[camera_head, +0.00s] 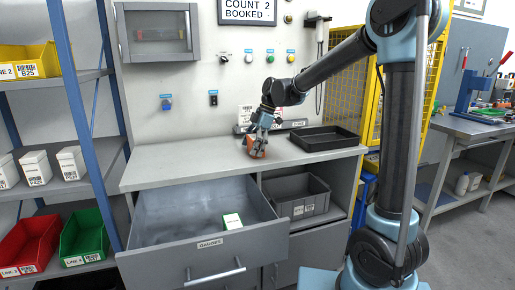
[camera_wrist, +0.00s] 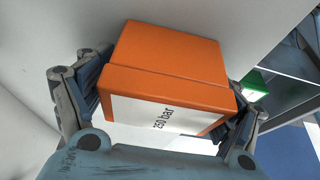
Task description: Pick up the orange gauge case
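The orange gauge case (camera_head: 256,151) is at the front middle of the grey counter, below my gripper (camera_head: 262,136). In the wrist view the orange case (camera_wrist: 165,60) fills the space between my two fingers and carries a white label reading "250 bar". The fingers lie against its left and right sides, so my gripper looks shut on it. The case looks tilted in the head view. I cannot tell whether its underside touches the counter (camera_head: 185,165). The fingers hide parts of its sides.
An open grey drawer (camera_head: 208,245) below the counter's front holds a white and green box (camera_head: 232,221). A black tray (camera_head: 324,138) stands on the counter to the right. A grey bin (camera_head: 298,197) sits on the shelf below. The counter's left part is clear.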

